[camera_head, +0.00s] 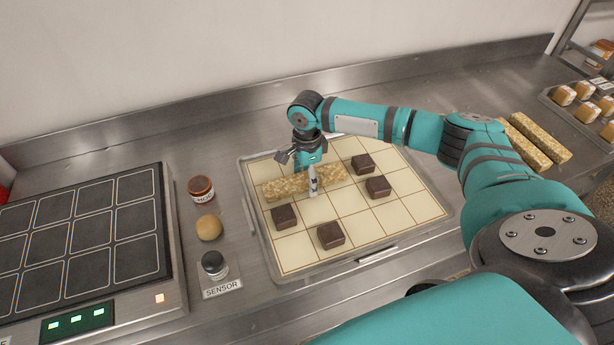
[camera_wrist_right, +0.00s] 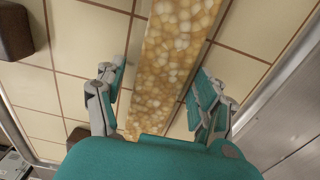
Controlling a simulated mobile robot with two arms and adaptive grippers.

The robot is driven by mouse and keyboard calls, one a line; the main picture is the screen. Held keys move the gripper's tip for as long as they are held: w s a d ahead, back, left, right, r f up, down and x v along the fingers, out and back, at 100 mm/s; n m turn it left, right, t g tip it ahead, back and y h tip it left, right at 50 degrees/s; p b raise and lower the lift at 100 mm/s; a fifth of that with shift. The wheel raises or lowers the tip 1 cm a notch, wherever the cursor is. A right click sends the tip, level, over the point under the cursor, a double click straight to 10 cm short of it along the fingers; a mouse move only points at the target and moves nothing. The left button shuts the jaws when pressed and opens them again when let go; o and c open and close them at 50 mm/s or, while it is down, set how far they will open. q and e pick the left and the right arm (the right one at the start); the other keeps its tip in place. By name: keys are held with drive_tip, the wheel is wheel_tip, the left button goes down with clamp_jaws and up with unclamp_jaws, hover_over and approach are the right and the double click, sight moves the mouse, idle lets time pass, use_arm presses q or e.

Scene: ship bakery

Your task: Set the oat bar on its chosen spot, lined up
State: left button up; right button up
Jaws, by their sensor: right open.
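A long oat bar (camera_head: 330,175) lies on the cream gridded tray (camera_head: 432,207), spanning several squares across its upper left part. My right gripper (camera_head: 299,172) is over the bar. In the right wrist view the oat bar (camera_wrist_right: 175,60) runs lengthwise between the two open fingers of my right gripper (camera_wrist_right: 156,98), with a gap showing on each side. Whether the fingers reach down beside the bar is hard to tell. The bar looks roughly lined up with the grid lines. My left gripper is not in view.
Several dark chocolate blocks (camera_head: 331,235) sit on the tray around the bar. More oat bars (camera_head: 540,138) lie on the counter at right.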

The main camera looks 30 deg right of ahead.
sight(307, 177)
wheel_tip(307, 177, up, 12)
drive_tip(key=b, duration=0.1)
idle(0.4)
drive_tip(key=shift+r, duration=0.2)
